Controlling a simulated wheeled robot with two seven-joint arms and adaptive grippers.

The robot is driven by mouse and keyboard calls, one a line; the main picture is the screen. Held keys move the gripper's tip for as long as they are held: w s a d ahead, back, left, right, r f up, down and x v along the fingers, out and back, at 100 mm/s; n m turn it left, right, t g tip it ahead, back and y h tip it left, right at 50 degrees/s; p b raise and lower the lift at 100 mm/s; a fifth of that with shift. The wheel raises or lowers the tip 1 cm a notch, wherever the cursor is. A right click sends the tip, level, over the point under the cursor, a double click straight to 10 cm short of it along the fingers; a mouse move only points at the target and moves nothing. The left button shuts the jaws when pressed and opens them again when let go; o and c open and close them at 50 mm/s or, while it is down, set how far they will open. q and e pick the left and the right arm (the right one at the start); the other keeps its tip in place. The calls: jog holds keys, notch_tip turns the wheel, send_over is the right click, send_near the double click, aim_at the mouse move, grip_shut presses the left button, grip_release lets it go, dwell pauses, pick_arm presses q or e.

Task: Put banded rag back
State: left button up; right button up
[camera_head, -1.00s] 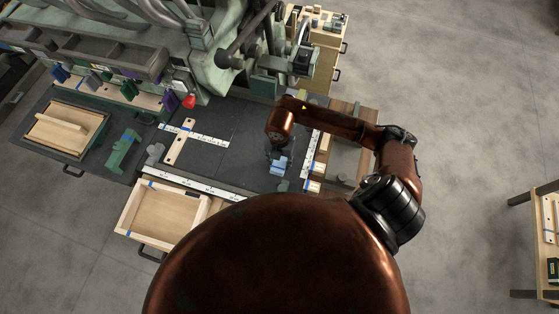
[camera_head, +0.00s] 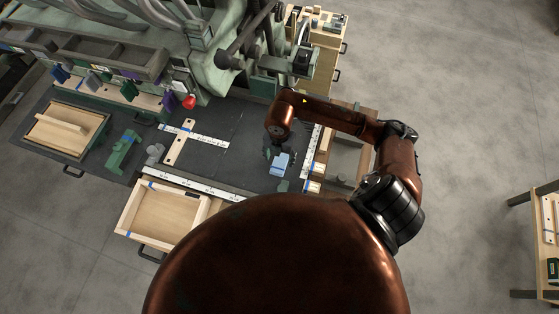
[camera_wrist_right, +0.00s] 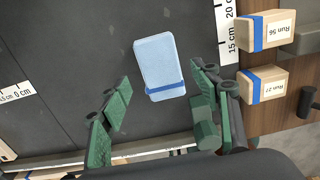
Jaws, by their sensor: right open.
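The banded rag is a light blue folded block (camera_wrist_right: 158,63) with a darker blue band around its lower end. It lies on the dark work mat in the right wrist view, just beyond my right gripper's fingertips. In the head view the rag (camera_head: 281,164) shows below my right wrist. My right gripper (camera_wrist_right: 158,94) is open, its green fingers apart on either side of the rag's lower end, with nothing between the pads. In the head view the right gripper (camera_head: 275,152) is mostly hidden under the wrist. My left gripper is not in view.
Wooden blocks with blue bands and labels, "Run 56" (camera_wrist_right: 267,30) and "Run 27" (camera_wrist_right: 264,84), stand right of the rag. White rulers (camera_head: 312,150) edge the mat. An open wooden drawer (camera_head: 163,211) is at lower left. The mat's middle is mostly clear.

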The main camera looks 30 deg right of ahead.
aim_at(279, 163)
notch_tip(279, 163, up, 9)
jog(key=shift+f, duration=0.15)
